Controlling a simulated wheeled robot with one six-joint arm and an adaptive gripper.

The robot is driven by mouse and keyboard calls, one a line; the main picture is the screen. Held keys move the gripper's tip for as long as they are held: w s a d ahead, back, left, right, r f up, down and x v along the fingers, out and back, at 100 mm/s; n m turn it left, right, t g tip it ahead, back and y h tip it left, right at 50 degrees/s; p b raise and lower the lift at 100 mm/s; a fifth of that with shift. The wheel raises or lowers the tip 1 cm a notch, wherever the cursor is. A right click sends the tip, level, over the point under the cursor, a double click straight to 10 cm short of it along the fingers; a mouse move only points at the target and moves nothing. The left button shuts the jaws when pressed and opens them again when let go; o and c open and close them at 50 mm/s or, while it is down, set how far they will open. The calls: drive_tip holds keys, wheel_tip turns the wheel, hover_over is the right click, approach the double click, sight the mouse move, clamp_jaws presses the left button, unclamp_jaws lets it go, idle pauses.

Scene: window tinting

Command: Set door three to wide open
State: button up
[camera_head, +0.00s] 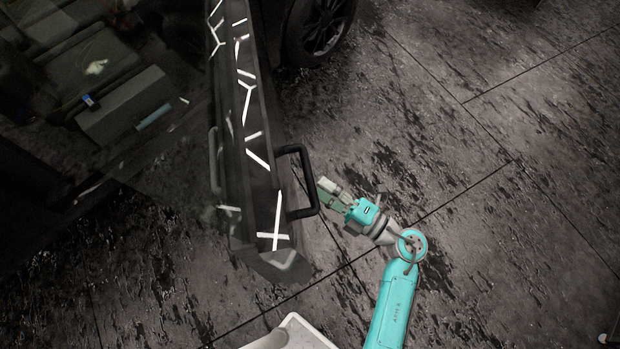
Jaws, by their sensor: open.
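A dark car door (262,215) stands out from the car in the left half of the head view, seen from above, with white light reflections along its outer panel. It looks at least partly open; which numbered door it is, I cannot tell. A black loop handle (311,180) sticks out from its outer face near the free end. My gripper (326,187) is just right of the handle, open and pointing at it. Its fingertips are close to the handle bar; whether they touch it, I cannot tell. Nothing shows between the jaws.
The car interior with grey seats (122,105) shows dimly at the upper left. A car wheel (320,25) is at the top centre. A pale object (290,335) is at the bottom edge.

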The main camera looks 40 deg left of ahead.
sight(310, 181)
drive_tip(key=shift+s+a+r, duration=0.1)
drive_tip(key=shift+a+r, duration=0.05)
drive_tip(key=shift+a, duration=0.95)
drive_tip(key=shift+s+a+r, duration=0.1)
drive_tip(key=shift+a+r, duration=0.05)
drive_tip(key=shift+a, duration=0.9)
clamp_jaws()
